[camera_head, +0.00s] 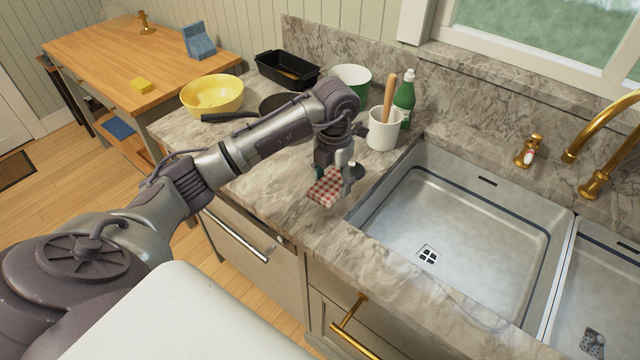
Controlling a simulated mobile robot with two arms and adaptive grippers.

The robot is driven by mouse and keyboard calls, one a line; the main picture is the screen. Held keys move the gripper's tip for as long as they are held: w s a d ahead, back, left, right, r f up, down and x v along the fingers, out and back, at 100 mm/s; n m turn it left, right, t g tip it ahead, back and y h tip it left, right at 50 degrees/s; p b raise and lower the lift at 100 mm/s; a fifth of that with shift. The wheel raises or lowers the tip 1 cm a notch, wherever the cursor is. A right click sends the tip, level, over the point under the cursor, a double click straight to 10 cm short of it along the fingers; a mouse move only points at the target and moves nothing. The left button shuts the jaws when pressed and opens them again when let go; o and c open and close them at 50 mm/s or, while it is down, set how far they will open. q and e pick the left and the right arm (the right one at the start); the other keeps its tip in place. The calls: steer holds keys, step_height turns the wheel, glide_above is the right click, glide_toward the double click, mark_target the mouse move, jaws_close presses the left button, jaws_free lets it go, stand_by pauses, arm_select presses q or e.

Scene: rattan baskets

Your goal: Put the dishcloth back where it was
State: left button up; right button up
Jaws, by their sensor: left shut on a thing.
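The dishcloth (326,188) is red and white checked. It is at the marble counter's edge, left of the sink. My left gripper (338,172) points down from above and is shut on the dishcloth. Part of the cloth is hidden by the fingers. I cannot tell whether the cloth touches the counter. My right gripper is not in view.
A white utensil crock (383,130) and a green bottle (404,100) stand behind the gripper. A yellow bowl (212,97), a black loaf pan (287,70) and a green-and-white bowl (350,79) are at the back left. The sink (460,220) is empty.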

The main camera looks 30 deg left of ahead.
mark_target(322, 176)
arm_select(q)
steer(key=a+f, duration=0.2)
steer(key=a, duration=0.1)
steer(key=shift+w+p, duration=0.15)
steer(key=shift+p, duration=0.15)
steer(key=shift+f, duration=0.3)
step_height(322, 176, down, 2)
steer(key=shift+f+p, duration=0.2)
steer(key=shift+p, duration=0.6)
steer(key=shift+f, duration=0.55)
steer(key=o, duration=1.1)
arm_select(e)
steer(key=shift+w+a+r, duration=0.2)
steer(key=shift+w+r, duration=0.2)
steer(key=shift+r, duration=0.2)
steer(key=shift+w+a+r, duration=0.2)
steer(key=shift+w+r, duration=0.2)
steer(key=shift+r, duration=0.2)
